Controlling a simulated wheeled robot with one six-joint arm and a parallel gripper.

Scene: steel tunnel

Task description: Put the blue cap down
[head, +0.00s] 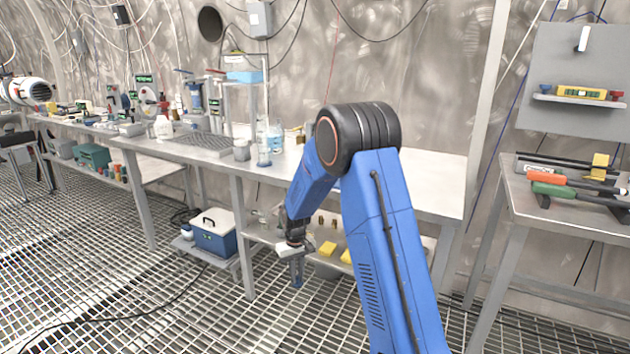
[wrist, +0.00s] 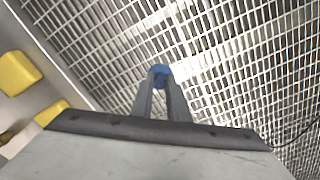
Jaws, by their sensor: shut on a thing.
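The blue cap (wrist: 160,73) is a small round blue piece between the fingertips in the wrist view. My gripper (wrist: 160,82) is shut on it and points down over the grated floor. In the head view my gripper (head: 297,272) hangs in front of the lower shelf of the long bench, below the tabletop.
The long bench (head: 430,190) has free room on its right half. Bottles and a grey rack (head: 200,142) stand further left. Yellow blocks (head: 328,248) lie on its lower shelf. A blue cooler (head: 213,236) with a white lid stands below. A tool table (head: 540,195) is at right.

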